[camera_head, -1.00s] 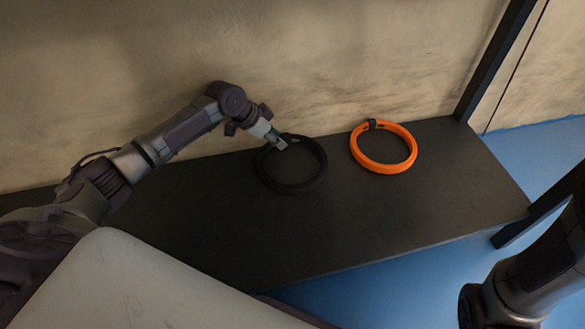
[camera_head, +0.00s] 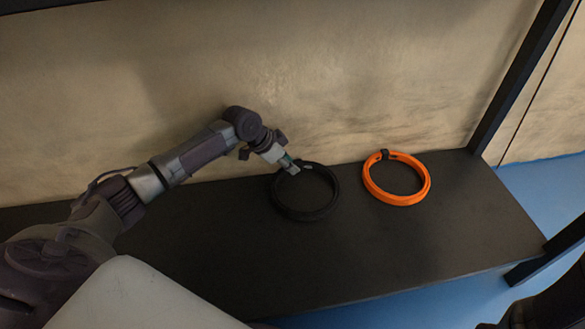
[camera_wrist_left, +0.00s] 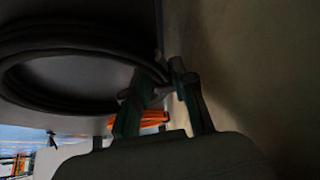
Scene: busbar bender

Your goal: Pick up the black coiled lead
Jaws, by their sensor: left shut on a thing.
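The black coiled lead (camera_head: 306,216) is a ring on the dark shelf (camera_head: 400,245), in the middle of the head view. My left gripper (camera_head: 293,169) is at the ring's far left edge and is shut on the lead. In the left wrist view the black coil (camera_wrist_left: 75,98) fills the upper left, with its edge at the fingers of my left gripper (camera_wrist_left: 160,92). The exact grip point is dark and hard to make out. My right gripper is not visible.
An orange coiled lead (camera_head: 397,199) lies on the shelf to the right of the black one. A pale scuffed wall (camera_head: 380,80) stands behind the shelf. A dark post (camera_head: 515,80) rises at the right. The front of the shelf is clear, with blue floor (camera_head: 545,195) beyond.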

